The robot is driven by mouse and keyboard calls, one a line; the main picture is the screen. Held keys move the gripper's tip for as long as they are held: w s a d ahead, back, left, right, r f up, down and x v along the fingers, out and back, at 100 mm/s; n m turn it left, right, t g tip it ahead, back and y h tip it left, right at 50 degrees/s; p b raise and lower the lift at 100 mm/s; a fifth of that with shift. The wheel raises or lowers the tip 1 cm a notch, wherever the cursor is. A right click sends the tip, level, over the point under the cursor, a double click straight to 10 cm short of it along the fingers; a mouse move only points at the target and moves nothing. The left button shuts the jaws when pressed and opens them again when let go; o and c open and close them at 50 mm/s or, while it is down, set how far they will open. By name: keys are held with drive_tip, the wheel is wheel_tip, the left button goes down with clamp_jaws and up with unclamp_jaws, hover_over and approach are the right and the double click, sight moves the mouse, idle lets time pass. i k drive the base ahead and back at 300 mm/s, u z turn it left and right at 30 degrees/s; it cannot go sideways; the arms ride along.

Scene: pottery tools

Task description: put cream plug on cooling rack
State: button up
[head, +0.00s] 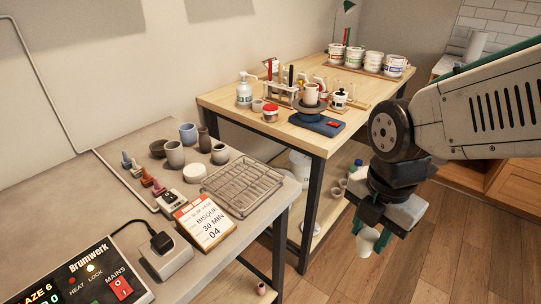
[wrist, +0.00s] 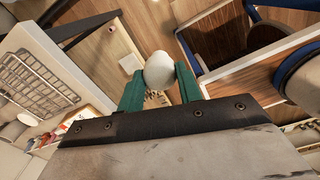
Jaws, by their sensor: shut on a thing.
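The cream plug (head: 367,241) is a small pale rounded piece held between the green fingers of my gripper (head: 371,231), over the floor to the right of the tables. In the wrist view the plug (wrist: 158,69) sits between the two green fingertips of my gripper (wrist: 159,84), which are shut on it. The cooling rack (head: 242,186) is a wire grid lying on the grey table at the left, and looks empty. It also shows at the left edge of the wrist view (wrist: 40,84). My gripper is well to the right of the rack, apart from it.
Cups, a vase and a white round piece (head: 195,172) stand behind and left of the rack. A wooden table (head: 232,103) with tubs and tools lies beyond. Floor (head: 440,240) is open around my gripper.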

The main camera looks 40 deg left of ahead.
sight(242, 178)
drive_tip(key=i, duration=1.8)
drive_tip(key=u, duration=2.3)
